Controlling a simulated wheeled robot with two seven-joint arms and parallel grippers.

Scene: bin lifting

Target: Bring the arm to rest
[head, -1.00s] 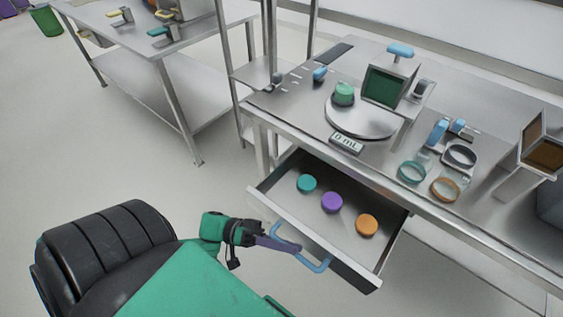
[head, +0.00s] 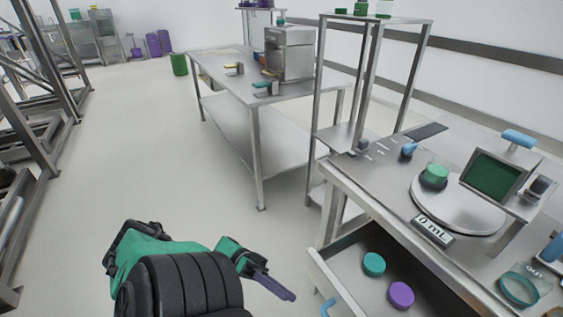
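My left arm comes in at the bottom, with its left gripper (head: 276,287) at the end of a green and black wrist. Its purple fingers look like one bar from this side, so I cannot tell if they are open or shut. Nothing shows held in them. The gripper is left of the open drawer (head: 322,268), clear of its blue handle (head: 327,308), which is partly cut off by the bottom edge. A teal disc (head: 374,264) and a purple disc (head: 401,295) lie in the drawer. My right gripper is not in view.
A second steel table (head: 222,62) stands behind, with a green bin (head: 179,64) farther back. The floor left of the workbench is clear; metal racks stand at far left.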

